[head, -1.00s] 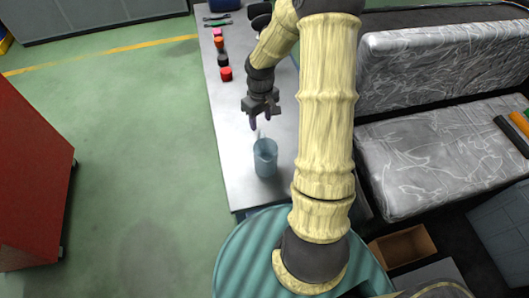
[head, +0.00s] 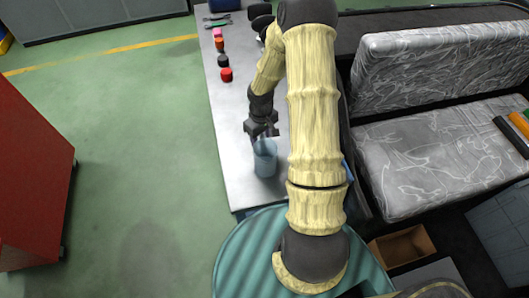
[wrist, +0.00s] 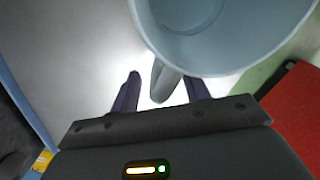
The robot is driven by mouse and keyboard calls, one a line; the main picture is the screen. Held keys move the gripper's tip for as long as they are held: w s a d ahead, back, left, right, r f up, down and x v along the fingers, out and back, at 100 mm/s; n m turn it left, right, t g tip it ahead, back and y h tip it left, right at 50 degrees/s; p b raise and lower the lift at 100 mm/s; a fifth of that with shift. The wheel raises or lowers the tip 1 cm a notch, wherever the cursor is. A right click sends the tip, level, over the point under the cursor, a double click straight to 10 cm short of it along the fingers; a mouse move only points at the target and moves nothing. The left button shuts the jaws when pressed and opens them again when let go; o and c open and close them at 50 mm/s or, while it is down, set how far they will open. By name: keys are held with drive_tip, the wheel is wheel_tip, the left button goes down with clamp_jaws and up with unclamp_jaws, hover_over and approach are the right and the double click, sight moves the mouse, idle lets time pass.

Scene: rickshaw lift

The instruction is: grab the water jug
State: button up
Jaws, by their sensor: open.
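The water jug (head: 265,163) is a blue-grey, open-topped vessel standing upright near the front end of the metal table. In the wrist view the jug (wrist: 215,35) fills the top right, and its handle (wrist: 162,85) points down towards my gripper. My gripper (head: 264,139) is at the far side of the jug, close to its rim. In the wrist view my gripper (wrist: 162,78) is open, with one dark finger on each side of the handle. I cannot tell whether either finger touches it.
The metal table (head: 238,130) holds several small coloured items, including a red one (head: 226,75), along its left edge farther back. A grey patterned seat (head: 430,150) stands to the right. A red cabinet (head: 30,180) stands left, with clear green floor between.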

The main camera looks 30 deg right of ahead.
drive_tip(key=shift+f, duration=0.4)
clamp_jaws()
idle(0.4)
